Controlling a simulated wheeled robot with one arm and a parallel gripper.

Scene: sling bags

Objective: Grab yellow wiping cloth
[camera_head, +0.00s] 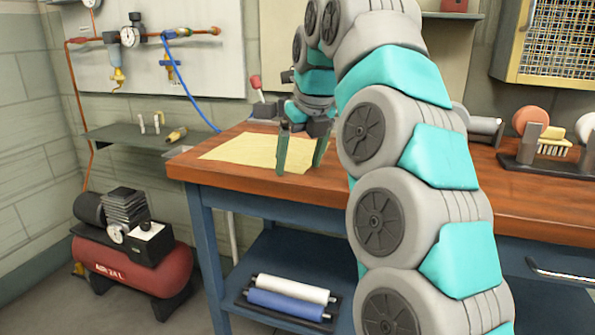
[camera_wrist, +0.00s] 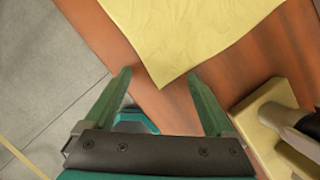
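The yellow wiping cloth (camera_head: 245,150) lies flat on the left end of the wooden workbench top (camera_head: 228,178). It also shows at the top of the wrist view (camera_wrist: 180,35), with one corner pointing down toward my gripper. My gripper (camera_head: 300,170) is open and points down at the cloth's right side in the head view. In the wrist view my gripper (camera_wrist: 160,85) has its two green fingers wide apart with nothing held between them. The cloth's corner lies just beyond the gap between the fingertips. I cannot tell the exact height of the fingertips above the bench.
A dark device with a red knob (camera_head: 256,90) stands behind the cloth. A shelf below holds a white roll (camera_head: 290,288) and a blue roll (camera_head: 286,305). A red compressor (camera_head: 135,262) stands on the floor at left.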

